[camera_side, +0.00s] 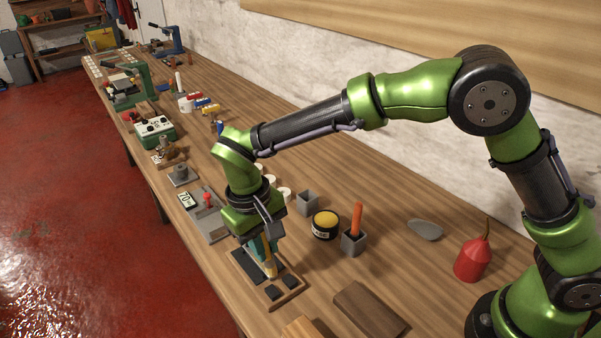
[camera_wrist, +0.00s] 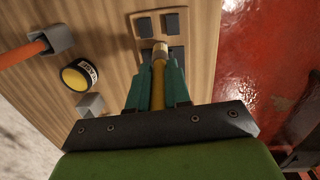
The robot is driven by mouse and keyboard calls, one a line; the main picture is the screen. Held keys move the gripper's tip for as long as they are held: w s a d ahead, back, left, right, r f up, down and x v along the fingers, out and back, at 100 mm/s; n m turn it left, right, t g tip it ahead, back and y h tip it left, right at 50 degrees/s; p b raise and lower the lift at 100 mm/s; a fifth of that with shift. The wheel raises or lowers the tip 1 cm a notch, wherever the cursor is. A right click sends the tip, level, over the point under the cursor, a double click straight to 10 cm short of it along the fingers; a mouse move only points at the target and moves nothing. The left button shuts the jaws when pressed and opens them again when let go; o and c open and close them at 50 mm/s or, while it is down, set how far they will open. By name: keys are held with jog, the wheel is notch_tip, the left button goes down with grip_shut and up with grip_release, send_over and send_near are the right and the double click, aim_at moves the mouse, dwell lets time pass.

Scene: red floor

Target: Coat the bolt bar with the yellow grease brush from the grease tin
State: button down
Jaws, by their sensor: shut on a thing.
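My gripper (camera_side: 262,247) is shut on the yellow brush (camera_side: 269,262), with its teal fingers on either side of the handle. In the wrist view, the yellow brush (camera_wrist: 158,85) points away from my gripper (camera_wrist: 157,82), its pale bristle end over the fixture. The grease tin (camera_side: 325,230) is black with a label and a yellow top; it also shows in the wrist view (camera_wrist: 80,75). The wooden fixture board (camera_side: 291,292) carries dark flat pieces under the brush. I cannot pick out the bolt bar clearly; the brush and gripper partly cover this area, and contact cannot be told.
A grey square holder (camera_side: 353,242) with an orange-handled tool stands beside the tin. An empty grey holder (camera_side: 308,203) stands behind. A brown block (camera_side: 369,310) lies in front, a red oil can (camera_side: 471,260) at right. A grey plate (camera_side: 205,218) lies left.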

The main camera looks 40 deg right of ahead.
jog(key=shift+r, duration=3)
jog(key=shift+t+y, duration=0.3)
jog(key=shift+y, duration=0.3)
jog(key=shift+s+d+f, duration=0.1)
jog(key=shift+d+f, duration=0.05)
jog(key=shift+f, duration=0.65)
jog(key=shift+s+d+f, duration=0.1)
jog(key=shift+f, duration=0.7)
jog(key=shift+s+d+f, duration=0.1)
jog(key=shift+d+f, duration=0.05)
jog(key=shift+f, duration=0.65)
jog(key=shift+f, duration=0.65)
jog(key=shift+w, duration=0.15)
jog(key=shift+w, duration=0.7)
jog(key=shift+w, duration=0.15)
jog(key=shift+w, duration=0.7)
